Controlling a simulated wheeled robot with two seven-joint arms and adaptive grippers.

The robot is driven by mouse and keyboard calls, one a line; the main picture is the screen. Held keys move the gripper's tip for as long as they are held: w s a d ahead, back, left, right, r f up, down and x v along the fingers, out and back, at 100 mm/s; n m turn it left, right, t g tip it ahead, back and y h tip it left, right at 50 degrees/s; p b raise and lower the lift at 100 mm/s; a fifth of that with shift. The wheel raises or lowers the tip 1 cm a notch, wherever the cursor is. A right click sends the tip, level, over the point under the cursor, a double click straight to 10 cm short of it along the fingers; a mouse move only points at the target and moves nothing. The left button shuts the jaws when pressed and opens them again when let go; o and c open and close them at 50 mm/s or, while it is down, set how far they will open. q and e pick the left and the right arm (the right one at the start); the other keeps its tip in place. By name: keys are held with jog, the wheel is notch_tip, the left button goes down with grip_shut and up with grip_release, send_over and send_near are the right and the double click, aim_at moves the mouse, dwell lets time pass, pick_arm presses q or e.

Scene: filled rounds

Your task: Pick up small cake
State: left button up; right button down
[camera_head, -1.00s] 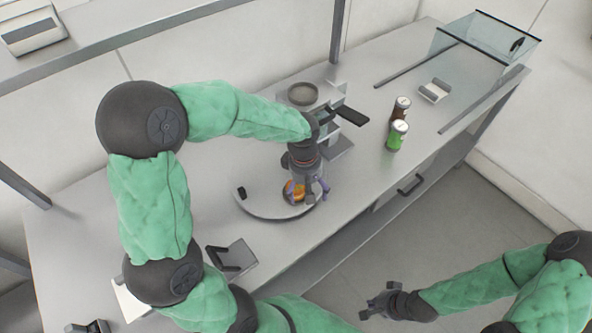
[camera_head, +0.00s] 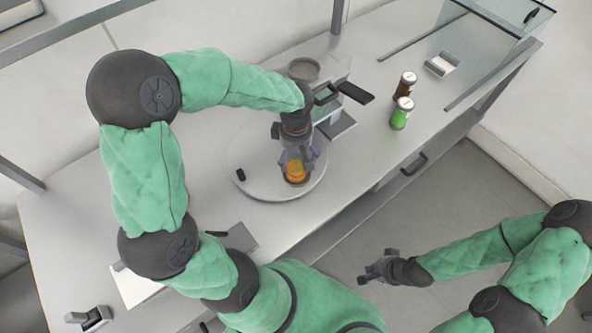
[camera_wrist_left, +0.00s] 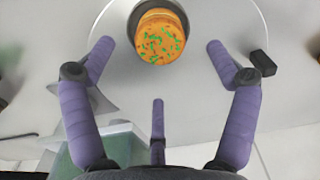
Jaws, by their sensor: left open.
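The small cake (camera_head: 296,171) is round and orange-yellow, and sits near the front right edge of a round grey turntable-like plate (camera_head: 258,188). In the left wrist view the cake (camera_wrist_left: 160,38) shows green specks on top and a dark base or cup around its far side. My left gripper (camera_head: 300,158) is over the cake, its purple fingers open. In the wrist view the open fingers (camera_wrist_left: 160,52) spread to the left and right of the cake, apart from it. My right gripper (camera_head: 368,272) is empty, away from the counter over the floor; its jaw state is unclear.
A small black block (camera_head: 240,175) stands on the plate's left side. A grey machine with a black handle (camera_head: 352,92) stands just behind the plate. A green can (camera_head: 401,114) and a brown can (camera_head: 407,86) stand to the right. The counter between is clear.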

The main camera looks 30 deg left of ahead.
aim_at(296, 167)
pick_arm(q)
notch_tip(296, 167, down, 7)
jog(key=shift+f+b, duration=0.2)
jog(key=shift+b, duration=0.4)
jog(key=shift+c, duration=0.2)
jog(key=c, duration=0.8)
